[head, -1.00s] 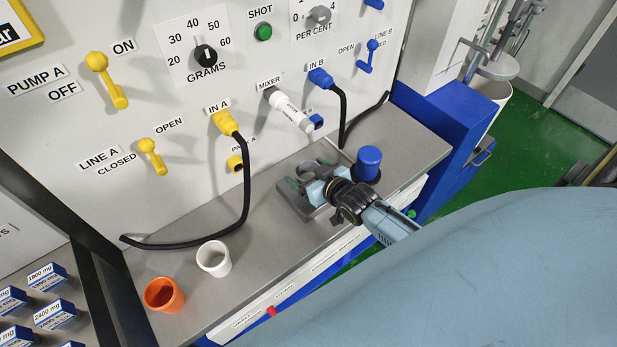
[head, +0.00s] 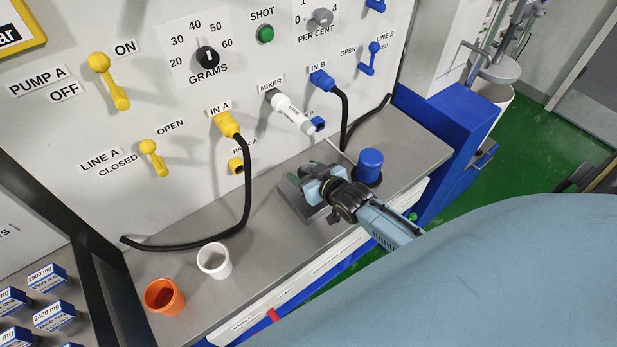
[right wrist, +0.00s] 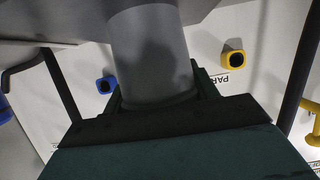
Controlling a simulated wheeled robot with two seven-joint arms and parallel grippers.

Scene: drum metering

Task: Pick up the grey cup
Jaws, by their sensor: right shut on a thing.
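The grey cup (right wrist: 150,55) fills the upper middle of the right wrist view, between the green finger pads of my right gripper. In the head view my right gripper (head: 309,179) is over the grey square plate on the bench and largely hides the cup. The gripper is shut on the cup. I cannot tell whether the cup still touches the plate. My left gripper is not in view.
A white cup (head: 214,261) and an orange cup (head: 164,296) stand at the bench's left end. The white mixer nozzle (head: 290,113) and black hoses (head: 247,195) are on the panel side.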

